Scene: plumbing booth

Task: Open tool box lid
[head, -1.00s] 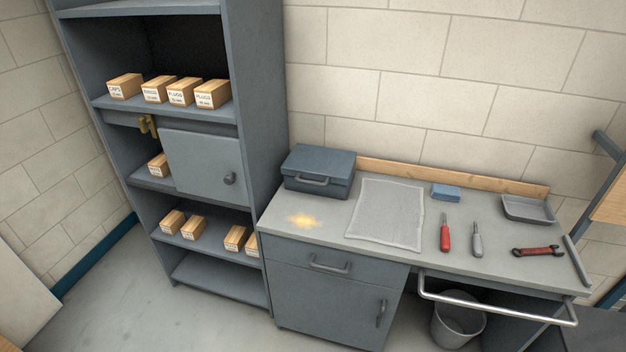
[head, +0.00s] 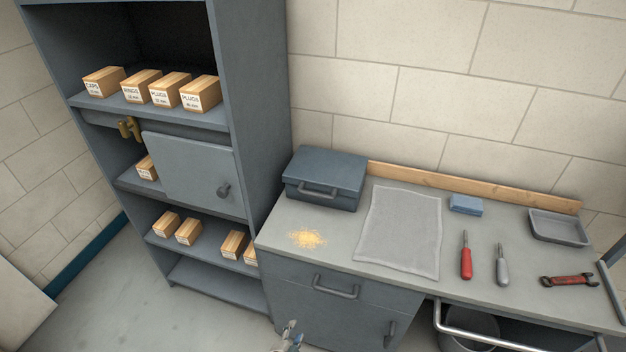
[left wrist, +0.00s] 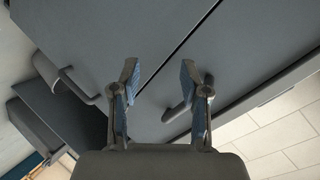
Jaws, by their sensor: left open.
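The tool box (head: 326,175) is a blue-grey metal case at the back left of the workbench, with its lid down and a handle on its front. My left gripper (head: 290,336) shows at the bottom edge of the head view, in front of the bench cabinet, low and well apart from the tool box. In the left wrist view, the left gripper (left wrist: 160,82) is open, with nothing between its blue-padded fingers. Grey panels with a dark seam and bar handles lie beyond them. My right gripper is not in view.
The workbench holds a grey mat (head: 398,232), a blue sponge-like block (head: 466,205), two screwdrivers, a wrench (head: 568,281) and a tray (head: 558,228). Yellowish crumbs (head: 307,238) lie before the tool box. A tall shelf unit (head: 250,110) stands left of it. A metal rail (head: 500,344) fronts the bench.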

